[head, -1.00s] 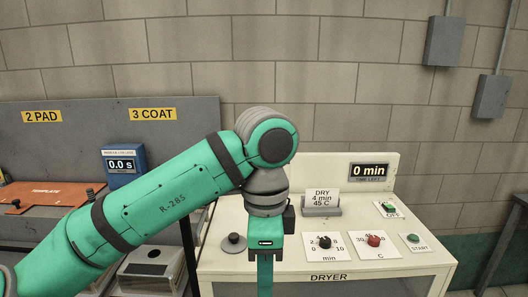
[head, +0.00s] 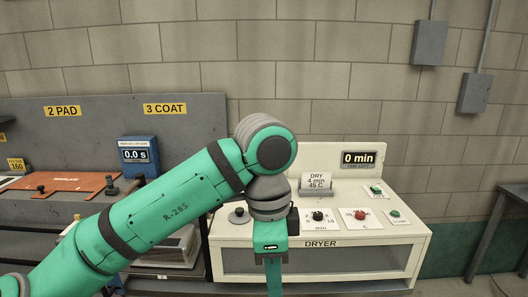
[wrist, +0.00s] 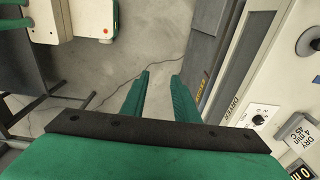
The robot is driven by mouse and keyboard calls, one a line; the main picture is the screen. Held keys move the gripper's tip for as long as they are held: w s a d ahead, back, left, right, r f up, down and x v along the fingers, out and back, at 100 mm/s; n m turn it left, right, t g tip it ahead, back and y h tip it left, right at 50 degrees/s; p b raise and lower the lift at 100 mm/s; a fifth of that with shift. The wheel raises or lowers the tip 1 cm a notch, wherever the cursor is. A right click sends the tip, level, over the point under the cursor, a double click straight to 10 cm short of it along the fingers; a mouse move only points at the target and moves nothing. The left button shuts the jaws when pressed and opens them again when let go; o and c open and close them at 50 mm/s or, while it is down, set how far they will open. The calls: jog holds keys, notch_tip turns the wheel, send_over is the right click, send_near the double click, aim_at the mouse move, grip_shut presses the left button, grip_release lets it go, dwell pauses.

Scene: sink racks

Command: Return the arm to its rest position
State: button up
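My green arm reaches across the head view from the lower left and bends down at the elbow. Its lower part (head: 272,262) hangs in front of the dryer (head: 400,236), and the fingertips are cut off below the picture. In the wrist view my gripper (wrist: 160,75) points down at the grey floor (wrist: 130,55). Its two green fingers are apart with nothing between them, so it is open and empty.
The dryer carries knobs, a green start button (head: 394,213) and a "0 min" display (head: 358,159). Left of it are a blue timer box (head: 135,156) and an orange template plate (head: 65,183). A dark table (head: 508,196) stands at right. Floor shows between the dryer and that table.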

jog(key=w+d+f+n+t+h, duration=0.25)
jog(key=w+d+h, duration=0.35)
jog(key=d, duration=0.4)
jog(key=w+d+f+n+t+h, duration=0.2)
jog(key=w+d+f+t+h, duration=0.15)
jog(key=d+h, duration=0.5)
notch_tip(320, 180, down, 12)
jog(key=a+n+t+y, duration=0.3)
jog(key=n+t+y, duration=0.1)
jog(key=n+t, duration=0.6)
jog(key=s+a+f+n+y, duration=0.4)
jog(key=s+a+f, duration=0.1)
jog(key=s+f, duration=0.35)
jog(key=s+a+f+n+y, duration=0.45)
jog(key=s+f, duration=0.25)
jog(key=f, duration=0.3)
jog(key=s+a+m+y, duration=0.1)
jog(key=s+a, duration=0.3)
jog(key=s, duration=0.7)
jog(key=s+a+m+y, duration=0.1)
jog(key=s+a+m, duration=0.2)
jog(key=s, duration=0.8)
jog(key=shift+a+f+m+g+y, duration=0.3)
jog(key=shift+a+m+g+y, duration=0.1)
jog(key=shift+m, duration=0.1)
